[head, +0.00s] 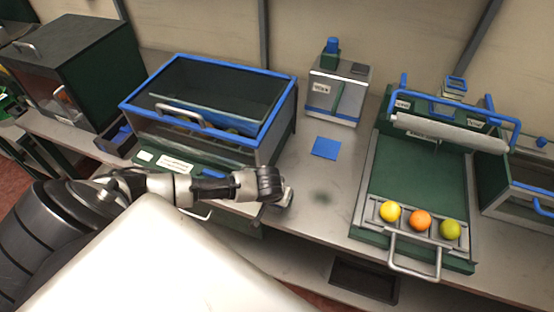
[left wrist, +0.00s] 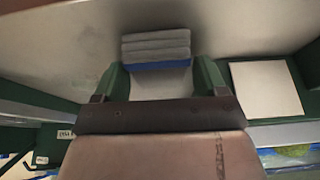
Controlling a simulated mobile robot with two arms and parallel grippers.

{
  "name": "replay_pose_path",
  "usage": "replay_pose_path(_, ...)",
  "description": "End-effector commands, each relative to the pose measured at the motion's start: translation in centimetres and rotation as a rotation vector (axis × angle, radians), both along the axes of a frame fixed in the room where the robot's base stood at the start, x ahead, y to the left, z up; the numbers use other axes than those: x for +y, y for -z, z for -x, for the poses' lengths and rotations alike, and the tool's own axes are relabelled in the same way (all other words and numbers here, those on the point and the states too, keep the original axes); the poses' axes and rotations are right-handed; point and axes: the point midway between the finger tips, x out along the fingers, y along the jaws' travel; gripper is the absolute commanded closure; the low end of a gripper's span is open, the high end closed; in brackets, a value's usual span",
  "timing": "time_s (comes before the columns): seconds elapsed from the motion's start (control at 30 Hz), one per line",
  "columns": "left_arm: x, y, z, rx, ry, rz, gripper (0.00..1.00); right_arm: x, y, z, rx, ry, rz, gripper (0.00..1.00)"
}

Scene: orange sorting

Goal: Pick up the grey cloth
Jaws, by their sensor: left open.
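The grey cloth (left wrist: 156,44) is a folded stack of layers with a blue strip along its near edge, lying on the metal surface in the left wrist view. My left gripper (left wrist: 160,78) is open; its two green fingers stand on either side, just short of the cloth, with bare metal between them. In the head view my left gripper (head: 277,190) is over the front edge of the bench, mostly hidden by its own wrist. I cannot make out the cloth clearly there. My right gripper is not in view.
A blue-rimmed bin (head: 278,108) stands left of the gripper. A blue square (head: 326,147) lies behind it, before a small grey machine (head: 338,92). At right, a green tray (head: 412,185) holds a yellow, an orange and a green fruit. Bench between is clear, with a dark stain.

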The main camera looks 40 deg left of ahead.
Motion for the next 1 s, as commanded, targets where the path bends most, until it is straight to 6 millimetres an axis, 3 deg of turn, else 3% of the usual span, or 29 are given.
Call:
replay_pose_path(0.07, 0.0, 0.0, 0.0, 0.0, 0.0, 0.0, 0.29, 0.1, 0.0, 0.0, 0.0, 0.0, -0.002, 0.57)
replay_pose_path(0.3, 0.0, 0.0, 0.0, 0.0, 0.0, 0.0, 0.64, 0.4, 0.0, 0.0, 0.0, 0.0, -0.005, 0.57)
replay_pose_path(0.67, 0.0, -0.7, 0.0, -0.002, 0.0, 0.002, 0.64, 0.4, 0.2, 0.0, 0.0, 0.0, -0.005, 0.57)
replay_pose_path(0.9, 0.0, -4.1, -0.1, -0.005, 0.001, 0.002, 0.64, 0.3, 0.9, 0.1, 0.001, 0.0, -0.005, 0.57)
replay_pose_path(1.0, -0.7, -5.1, 2.1, 0.003, 0.005, 0.002, 0.64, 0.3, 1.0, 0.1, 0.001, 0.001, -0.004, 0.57)
